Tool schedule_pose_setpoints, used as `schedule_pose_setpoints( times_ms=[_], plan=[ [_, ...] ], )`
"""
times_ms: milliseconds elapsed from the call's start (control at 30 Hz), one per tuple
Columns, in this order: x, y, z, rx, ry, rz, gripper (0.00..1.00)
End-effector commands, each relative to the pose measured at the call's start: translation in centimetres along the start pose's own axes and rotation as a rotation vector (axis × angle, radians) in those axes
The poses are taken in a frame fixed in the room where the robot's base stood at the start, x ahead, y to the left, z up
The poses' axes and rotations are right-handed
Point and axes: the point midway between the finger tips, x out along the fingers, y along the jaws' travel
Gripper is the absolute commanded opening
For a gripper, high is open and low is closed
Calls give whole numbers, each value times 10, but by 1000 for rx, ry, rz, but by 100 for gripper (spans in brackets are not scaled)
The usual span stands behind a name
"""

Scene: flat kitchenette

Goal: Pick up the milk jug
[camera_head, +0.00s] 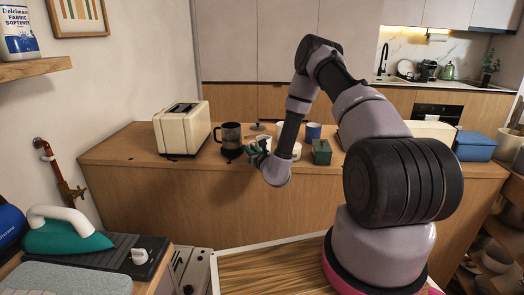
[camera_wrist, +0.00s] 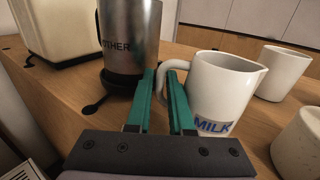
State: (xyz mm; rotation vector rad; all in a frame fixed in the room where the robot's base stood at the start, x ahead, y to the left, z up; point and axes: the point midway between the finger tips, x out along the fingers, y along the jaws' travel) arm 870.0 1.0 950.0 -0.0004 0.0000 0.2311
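The milk jug (camera_wrist: 222,92) is a white jug with a blue MILK label, standing upright on the wooden counter in the wrist view. Its handle (camera_wrist: 163,76) points left, toward my gripper. My gripper (camera_wrist: 160,78) has two teal fingers, apart with a narrow gap. The handle's outer curve shows in that gap, between the fingertips; I cannot tell whether either finger touches it. In the head view, my gripper (camera_head: 254,149) is low over the counter among the cups, and my wrist partly hides the things there.
A metal canister lettered "OTHER" (camera_wrist: 130,38) stands close to the left finger. White cups (camera_wrist: 284,72) stand right of the jug. A cream toaster (camera_head: 182,128) is on the left of the counter (camera_head: 120,150), and a green box (camera_head: 321,152) is to the right.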

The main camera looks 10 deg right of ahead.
Motion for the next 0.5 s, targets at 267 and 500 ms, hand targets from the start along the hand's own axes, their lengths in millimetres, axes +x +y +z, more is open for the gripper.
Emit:
schedule_pose_setpoints(
  times_ms=[267, 500],
  plan=[
    [2, 0, 0, 0, 0, 0, 12],
    [2, 0, 0, 0, 0, 0, 0]
  ],
)
